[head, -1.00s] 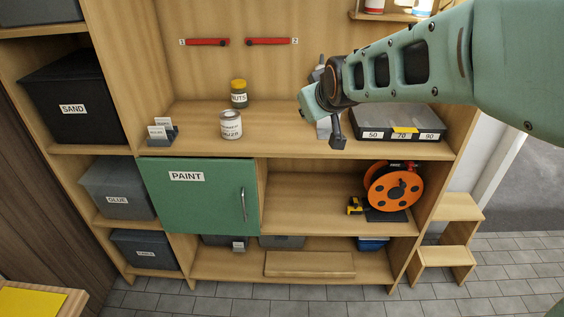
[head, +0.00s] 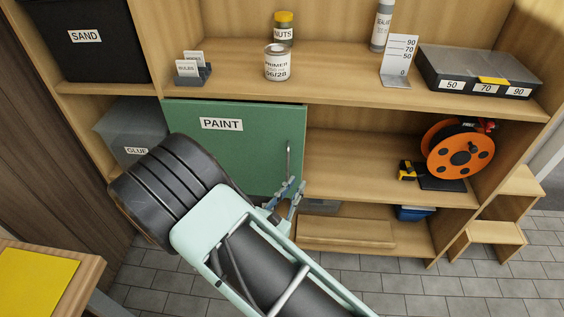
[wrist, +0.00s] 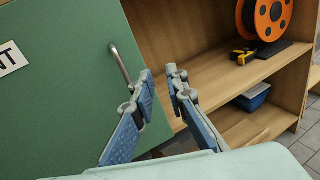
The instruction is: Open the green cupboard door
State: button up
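The green cupboard door (head: 235,155), labelled PAINT, looks shut. It also fills the left of the wrist view (wrist: 60,100). Its upright metal handle (head: 288,160) is near the door's right edge. My gripper (head: 294,187) is just below the handle in the head view. In the wrist view my gripper (wrist: 161,76) is open and empty, and the handle (wrist: 121,62) lies left of both fingers, its lower end close to the left fingertip. I cannot tell whether they touch. My arm hides the door's lower left part.
An open shelf with an orange cable reel (head: 458,150) and a yellow tape measure (head: 407,171) is right of the door. A primer tin (head: 278,64) stands on the worktop above. A wooden step stool (head: 495,233) is at the right. A table corner (head: 80,265) juts in at lower left.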

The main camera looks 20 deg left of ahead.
aim_at(287, 168)
jog(key=s+a+f+n+y, duration=0.1)
jog(key=a+f+n+y, duration=0.2)
jog(key=a, duration=0.2)
jog(key=shift+t, duration=0.3)
jog(key=w, duration=0.5)
jog(key=w+b, duration=0.1)
jog(key=w, duration=0.4)
jog(key=shift+w+d+r, duration=0.1)
jog(key=shift+w+r, duration=0.05)
jog(key=shift+r, duration=0.05)
grip_shut()
